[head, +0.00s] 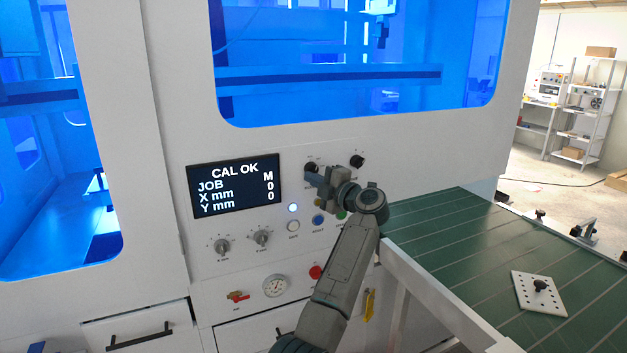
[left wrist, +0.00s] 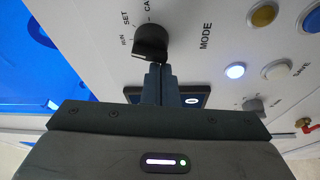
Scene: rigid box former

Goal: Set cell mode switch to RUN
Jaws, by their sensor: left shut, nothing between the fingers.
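The cell mode switch is a black rotary knob (left wrist: 150,42) in the left wrist view, with RUN, SET and CAL printed around it and MODE beside it. A pale mark shows at the knob's lower edge, but I cannot tell for sure which label it points to. In the head view the knob (head: 310,167) is partly covered by my left gripper (head: 314,178). The left gripper is shut and empty. Its fingertips (left wrist: 160,70) are right at the knob's edge; I cannot tell whether they touch it. My right gripper is not in view.
The panel display (head: 234,185) reads CAL OK. Another black knob (head: 357,160) sits right of the mode switch. Push buttons, two small dials (head: 262,238), a gauge (head: 275,286) and a red button (head: 316,272) lie below. A green conveyor (head: 470,250) is at right.

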